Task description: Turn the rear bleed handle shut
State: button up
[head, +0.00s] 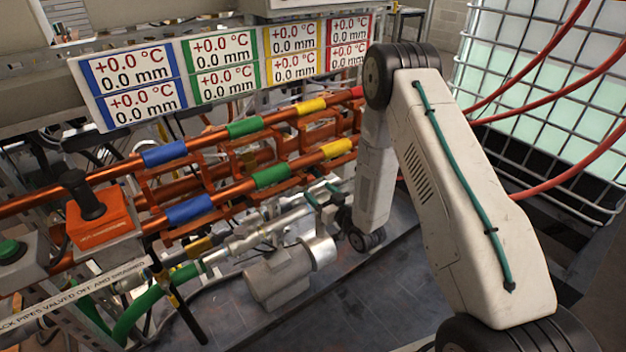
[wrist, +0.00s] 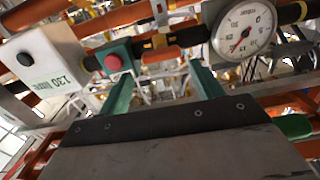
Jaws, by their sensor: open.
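My gripper (head: 323,194) is at the end of my arm, beside the pipework right of centre in the head view, partly hidden by my own arm. In the wrist view its two teal fingers (wrist: 163,88) stand apart with nothing held between them. Beyond them are a dark pipe with yellow bands, a round red knob (wrist: 113,63) on a teal block, and a dial gauge (wrist: 244,31). I cannot tell which part is the rear bleed handle. A black lever with yellow (head: 180,300) hangs at the lower left in the head view.
Orange pipes with blue, green and yellow bands run across the rack below a display board (head: 225,68). A grey motor (head: 277,280) lies on the dark floor. A caged white tank (head: 545,85) and red hoses stand at right. A white box (wrist: 42,68) shows in the wrist view.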

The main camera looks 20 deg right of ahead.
aim_at(308, 183)
jog(key=x, duration=0.7)
jog(key=shift+w+a, duration=0.2)
jog(key=shift+w, duration=0.15)
